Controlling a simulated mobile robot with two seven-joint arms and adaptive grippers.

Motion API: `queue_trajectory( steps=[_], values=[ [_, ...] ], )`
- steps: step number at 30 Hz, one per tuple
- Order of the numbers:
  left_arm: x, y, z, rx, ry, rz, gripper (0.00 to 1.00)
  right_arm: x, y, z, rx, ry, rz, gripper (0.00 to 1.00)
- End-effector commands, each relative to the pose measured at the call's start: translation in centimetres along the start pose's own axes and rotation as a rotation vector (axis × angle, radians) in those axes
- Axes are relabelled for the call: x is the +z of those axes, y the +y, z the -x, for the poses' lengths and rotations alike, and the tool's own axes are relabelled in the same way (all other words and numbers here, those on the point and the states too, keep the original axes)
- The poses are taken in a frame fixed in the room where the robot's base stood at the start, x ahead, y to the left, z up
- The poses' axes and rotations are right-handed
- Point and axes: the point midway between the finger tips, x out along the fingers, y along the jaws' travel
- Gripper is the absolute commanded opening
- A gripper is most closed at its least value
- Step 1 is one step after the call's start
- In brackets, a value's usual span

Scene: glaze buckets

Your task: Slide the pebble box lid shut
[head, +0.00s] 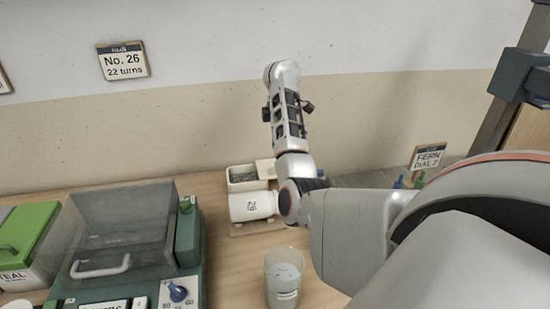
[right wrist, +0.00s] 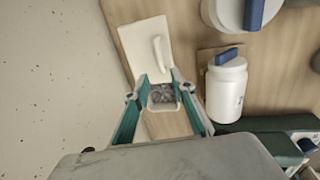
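The pebble box (head: 242,178) is a small white box near the wall in the head view, with grey pebbles showing in its open part. Its pale lid (head: 266,168) lies to the right, leaving the pebbles uncovered. In the right wrist view the lid (right wrist: 134,42) has a raised white handle, and the pebbles (right wrist: 161,94) show beyond its near edge. My right gripper (right wrist: 160,82) has its teal fingers apart, with the pebbles and lid edge showing between them; I cannot tell whether they touch the box. Its fingers are not visible in the head view. My left gripper is not in view.
A white jar (head: 252,206) marked 26 appears to lie on its side beside the box. A clear cup (head: 284,278) stands in front. A green machine (head: 187,235) with a clear cover and a green-lidded box (head: 28,232) are at left. The wall is close behind.

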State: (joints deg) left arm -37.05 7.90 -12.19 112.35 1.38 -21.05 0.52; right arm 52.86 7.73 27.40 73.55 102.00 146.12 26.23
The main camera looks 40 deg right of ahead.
Motion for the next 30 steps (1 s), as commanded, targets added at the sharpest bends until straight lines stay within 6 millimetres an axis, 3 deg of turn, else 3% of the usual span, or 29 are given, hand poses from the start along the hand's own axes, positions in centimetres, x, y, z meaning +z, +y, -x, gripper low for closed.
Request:
queue_trajectory(
  steps=[12, 25, 26, 28, 30],
  values=[
    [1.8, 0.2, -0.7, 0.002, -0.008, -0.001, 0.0, 0.1, -0.1, -6.1, -0.003, -0.002, 0.001, 0.25],
    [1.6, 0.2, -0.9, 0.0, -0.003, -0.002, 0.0, 0.1, 0.0, -7.2, 0.0, -0.002, 0.0, 0.25],
    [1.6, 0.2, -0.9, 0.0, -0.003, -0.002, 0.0, 0.1, 0.0, -7.2, 0.0, -0.002, 0.0, 0.22],
    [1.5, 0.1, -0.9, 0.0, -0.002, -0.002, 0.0, 0.1, 0.0, -7.2, 0.0, -0.002, 0.0, 0.04],
    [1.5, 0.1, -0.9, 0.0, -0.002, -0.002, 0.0, 0.1, 0.0, -7.2, 0.0, -0.002, 0.0, 0.0]
  ],
)
